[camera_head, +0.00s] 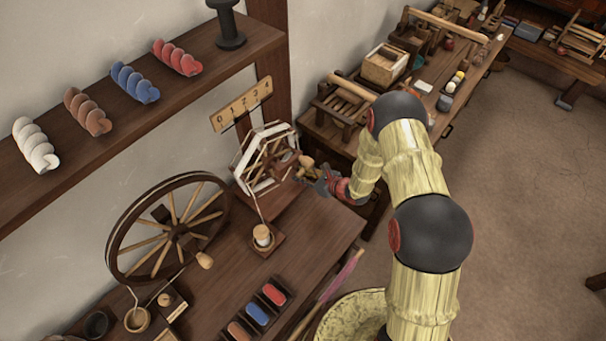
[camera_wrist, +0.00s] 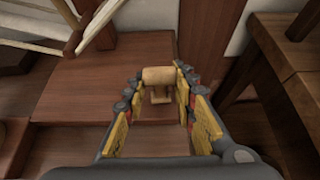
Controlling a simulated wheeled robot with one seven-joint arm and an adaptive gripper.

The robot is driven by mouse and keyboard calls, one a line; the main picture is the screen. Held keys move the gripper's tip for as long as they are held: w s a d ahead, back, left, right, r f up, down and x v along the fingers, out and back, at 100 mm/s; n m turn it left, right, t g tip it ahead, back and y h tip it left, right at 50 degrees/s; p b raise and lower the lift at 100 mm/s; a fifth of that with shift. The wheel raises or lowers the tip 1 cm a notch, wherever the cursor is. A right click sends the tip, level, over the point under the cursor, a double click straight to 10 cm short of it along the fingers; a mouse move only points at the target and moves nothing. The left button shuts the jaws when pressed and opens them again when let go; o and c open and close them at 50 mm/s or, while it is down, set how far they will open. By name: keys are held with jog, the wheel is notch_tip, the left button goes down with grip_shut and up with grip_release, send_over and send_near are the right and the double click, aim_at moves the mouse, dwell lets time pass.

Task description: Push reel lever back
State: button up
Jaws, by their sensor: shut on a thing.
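The yarn reel (camera_head: 265,160), a white-barred frame, stands on a wooden base on the bench. Part of it shows at the upper left of the wrist view (camera_wrist: 95,22). The reel lever has a pale wooden grip (camera_wrist: 158,75) and sits at the reel's right side, where its knob (camera_head: 306,161) shows in the head view. My gripper (camera_wrist: 158,82) reaches in from the right and is shut on the lever grip, with a fingertip on each side. The gripper (camera_head: 314,174) is small and partly dark in the head view, so its finger contact is unclear there.
A spinning wheel (camera_head: 172,236) stands left on the bench. A number board (camera_head: 242,104) is behind the reel. A small cup (camera_head: 263,236) stands in front of it. A second bench (camera_head: 345,150) is to the right.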

dwell(0.4)
jog(key=o, duration=1.1)
jog(key=v, duration=1.2)
jog(key=shift+w+a+r, duration=0.1)
jog(key=shift+c, duration=0.4)
